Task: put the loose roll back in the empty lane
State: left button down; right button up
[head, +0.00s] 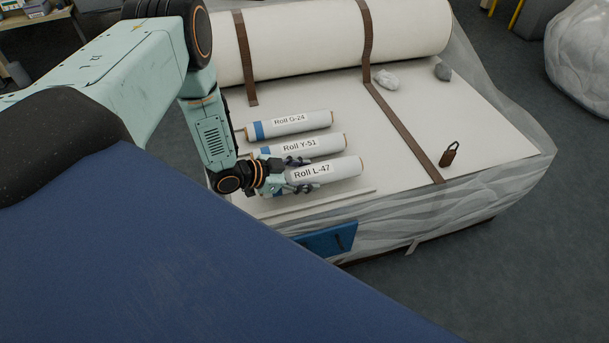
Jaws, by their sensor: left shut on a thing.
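My left gripper (303,175) reaches in from the left and is shut on the left part of Roll L-47 (338,170), a white roll with a dark printed label. One finger shows on the far side of it and one on the near side. Roll Y-51 (325,145) lies just behind, and Roll G-24 (305,123) lies behind that, roughly parallel. Both have a blue band near the left end. My gripper hides part of Roll Y-51's near side. I cannot tell whether Roll L-47 touches the surface below. Lane edges are hard to make out. My right gripper is out of view.
A large white wadding roll (305,42) lies across the back of the white top (450,120), under brown straps (402,130). A padlock (450,154) and two small lumps (387,79) (443,72) lie to the right. Clear film hangs over the edges. A blue panel (322,241) is at the front.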

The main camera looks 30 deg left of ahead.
pick_arm(q)
jog(key=shift+f+b, duration=0.4)
jog(key=shift+f, duration=0.15)
jog(key=shift+c, duration=2.3)
grip_release()
jog(key=shift+r+p, duration=0.3)
jog(key=p+v, duration=0.3)
jog(key=v, duration=0.2)
jog(key=p+v, duration=0.3)
jog(key=v, duration=0.3)
jog(key=shift+a+r+p, duration=0.1)
jog(key=shift+r+p, duration=0.2)
jog(key=shift+r, duration=0.05)
jog(key=shift+s+a+r, duration=0.15)
jog(key=shift+s+a, duration=0.05)
jog(key=shift+s, duration=0.2)
